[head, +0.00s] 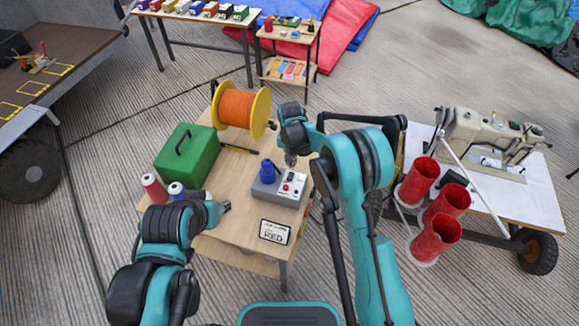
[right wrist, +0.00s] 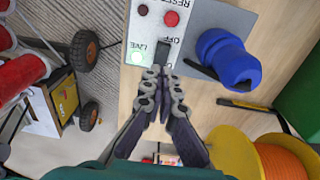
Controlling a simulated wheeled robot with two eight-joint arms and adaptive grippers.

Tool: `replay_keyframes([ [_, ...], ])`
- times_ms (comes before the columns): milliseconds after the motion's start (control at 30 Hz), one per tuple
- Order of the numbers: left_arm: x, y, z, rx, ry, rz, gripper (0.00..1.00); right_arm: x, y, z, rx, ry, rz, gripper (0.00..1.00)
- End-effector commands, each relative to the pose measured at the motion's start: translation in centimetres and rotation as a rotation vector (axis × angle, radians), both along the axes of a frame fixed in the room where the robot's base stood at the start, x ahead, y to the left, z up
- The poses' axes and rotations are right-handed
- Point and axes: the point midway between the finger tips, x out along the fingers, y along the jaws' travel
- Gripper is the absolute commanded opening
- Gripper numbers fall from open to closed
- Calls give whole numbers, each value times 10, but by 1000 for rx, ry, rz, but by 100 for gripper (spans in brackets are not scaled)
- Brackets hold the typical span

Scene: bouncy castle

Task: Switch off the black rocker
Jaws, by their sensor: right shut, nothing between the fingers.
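A grey control box (head: 268,192) sits on the wooden table, with a blue plug (head: 267,171) on its left part. In the right wrist view the box's white panel carries a black rocker (right wrist: 163,56), partly hidden by my fingertips, near the printed words OFF and LIVE. A pale greenish lamp (right wrist: 137,58) and a red button (right wrist: 171,18) are on the same panel. My right gripper (right wrist: 158,70) is shut and empty, its tips at the rocker; I cannot tell whether they touch. My left gripper (head: 225,207) is left of the box; its jaw state is unclear.
A green case (head: 187,155), an orange cable reel (head: 240,108) and spools (head: 154,187) stand on the table. A card reading RED (head: 274,231) lies at the front. A sewing machine table with red tubes (head: 433,240) is to the right.

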Motion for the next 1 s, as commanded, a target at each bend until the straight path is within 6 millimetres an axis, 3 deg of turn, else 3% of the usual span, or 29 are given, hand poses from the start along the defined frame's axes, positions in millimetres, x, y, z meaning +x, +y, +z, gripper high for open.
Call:
replay_keyframes([
  [33, 0, 0, 8, 0, 0, 0, 40, -1, 1, 17, 0, 1, 0, 0],
  [200, 0, 0, 19, 0, 0, 0, 40, -3, 1, 52, 1, 2, 0, 0],
  [400, 0, 0, 26, 0, 0, 0, 40, -4, 2, 76, 1, 2, 1, 0],
  [867, 0, 0, 26, 0, 0, 0, 40, -4, 2, 82, 1, 3, -2, 0],
  [1000, 0, 0, 27, 0, 0, 0, 40, -3, -13, 82, 6, 8, -84, 0],
])
